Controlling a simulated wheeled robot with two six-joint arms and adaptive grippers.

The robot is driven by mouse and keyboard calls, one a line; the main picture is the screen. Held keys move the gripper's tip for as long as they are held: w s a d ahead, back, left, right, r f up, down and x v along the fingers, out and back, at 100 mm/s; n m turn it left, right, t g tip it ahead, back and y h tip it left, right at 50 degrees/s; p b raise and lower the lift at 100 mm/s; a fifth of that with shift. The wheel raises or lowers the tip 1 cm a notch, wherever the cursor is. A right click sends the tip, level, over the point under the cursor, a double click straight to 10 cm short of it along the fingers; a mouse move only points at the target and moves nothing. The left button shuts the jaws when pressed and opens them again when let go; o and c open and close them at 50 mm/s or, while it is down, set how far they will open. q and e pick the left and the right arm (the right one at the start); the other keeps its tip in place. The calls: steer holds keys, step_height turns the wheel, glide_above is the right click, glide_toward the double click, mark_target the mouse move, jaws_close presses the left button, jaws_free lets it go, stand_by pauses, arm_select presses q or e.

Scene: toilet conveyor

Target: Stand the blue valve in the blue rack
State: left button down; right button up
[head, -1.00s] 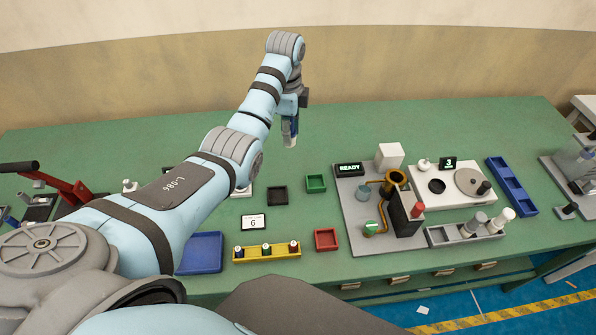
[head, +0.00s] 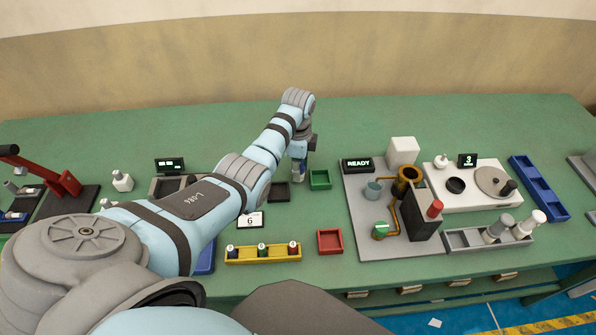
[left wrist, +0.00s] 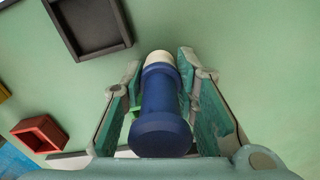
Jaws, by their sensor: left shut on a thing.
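My left gripper (head: 298,174) is shut on the blue valve, above the green table. In the left wrist view the blue valve (left wrist: 161,105), a dark blue cylinder with a pale cap at its far end, lies between the two fingers (left wrist: 160,110). In the head view the valve is small and mostly hidden by the gripper. The blue rack (head: 538,187), a long tray with several compartments, lies at the right of the table, well away from this gripper. No valve shows in it. My right gripper is not in view.
A green tray (head: 320,179), a black tray (head: 279,193) and a red tray (head: 330,241) lie near the gripper. The READY machine (head: 405,200), a white turntable unit (head: 470,195) and a grey rack with bottles (head: 467,240) stand between gripper and blue rack.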

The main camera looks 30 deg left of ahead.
arm_select(q)
steer(key=c, duration=1.2)
jaws_free()
steer(key=shift+a+f, duration=0.1)
steer(key=shift+c, duration=0.2)
